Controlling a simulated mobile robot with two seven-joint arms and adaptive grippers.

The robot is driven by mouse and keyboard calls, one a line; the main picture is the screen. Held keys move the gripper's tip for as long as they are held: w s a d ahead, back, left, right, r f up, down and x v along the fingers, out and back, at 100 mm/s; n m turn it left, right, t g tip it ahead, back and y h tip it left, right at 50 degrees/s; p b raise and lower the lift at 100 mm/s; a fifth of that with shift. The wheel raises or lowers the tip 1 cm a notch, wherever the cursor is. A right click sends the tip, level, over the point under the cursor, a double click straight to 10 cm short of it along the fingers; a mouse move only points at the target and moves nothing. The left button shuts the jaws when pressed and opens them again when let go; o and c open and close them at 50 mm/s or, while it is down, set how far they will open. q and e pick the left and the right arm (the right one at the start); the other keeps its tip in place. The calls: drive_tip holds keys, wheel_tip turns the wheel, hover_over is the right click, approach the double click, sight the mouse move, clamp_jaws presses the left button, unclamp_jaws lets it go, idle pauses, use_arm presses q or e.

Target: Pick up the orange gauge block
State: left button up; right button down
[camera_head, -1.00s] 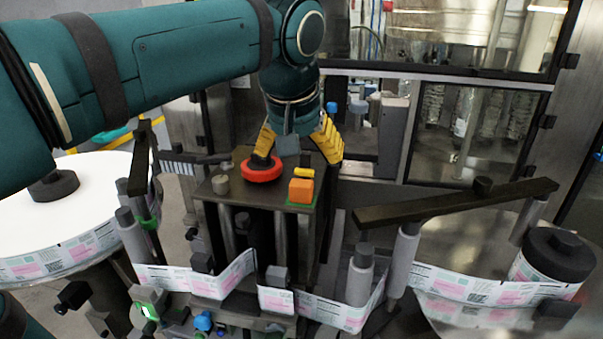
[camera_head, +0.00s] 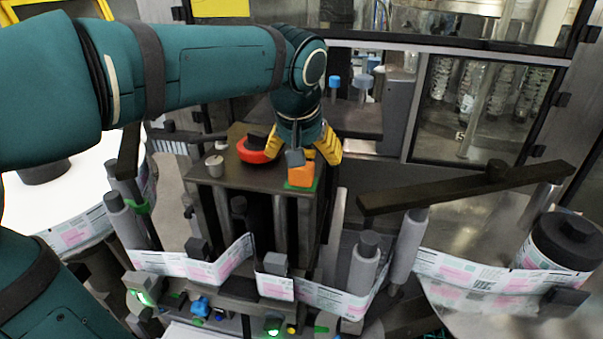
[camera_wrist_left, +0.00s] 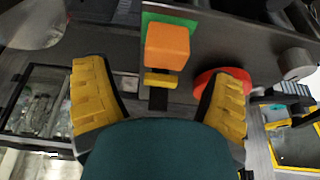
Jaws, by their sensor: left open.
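The orange gauge block (camera_head: 301,177) stands on a green patch near the front right corner of a dark machine top (camera_head: 222,178). In the left wrist view the block (camera_wrist_left: 167,46) is at top centre, with the green patch (camera_wrist_left: 150,22) around it. My left gripper (camera_head: 303,156) is open and empty, pointing down just behind the block. In the left wrist view its yellow fingers (camera_wrist_left: 162,76) are spread, with the block slightly beyond the gap between them. In the head view, part of the gripper covers the block's upper left. My right gripper is out of view.
A red ring with a dark knob (camera_head: 256,152) stands left of the block, close to one finger. A small yellow piece (camera_wrist_left: 161,80) lies beside the block. A grey knob (camera_head: 214,166) is farther left. A dark bar (camera_head: 465,187) extends at right.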

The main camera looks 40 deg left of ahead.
sight(302, 170)
use_arm(q)
drive_tip(key=x, duration=0.4)
drive_tip(key=shift+s+a+f, duration=0.15)
drive_tip(key=shift+s+a, duration=0.05)
drive_tip(key=shift+s, duration=0.05)
drive_tip(key=shift+w+a+f, duration=0.1)
drive_tip(key=shift+w+f, duration=0.1)
drive_tip(key=shift+f, duration=0.3)
drive_tip(key=c, duration=1.3)
drive_tip(key=shift+c, duration=0.3)
drive_tip(key=shift+r, duration=0.15)
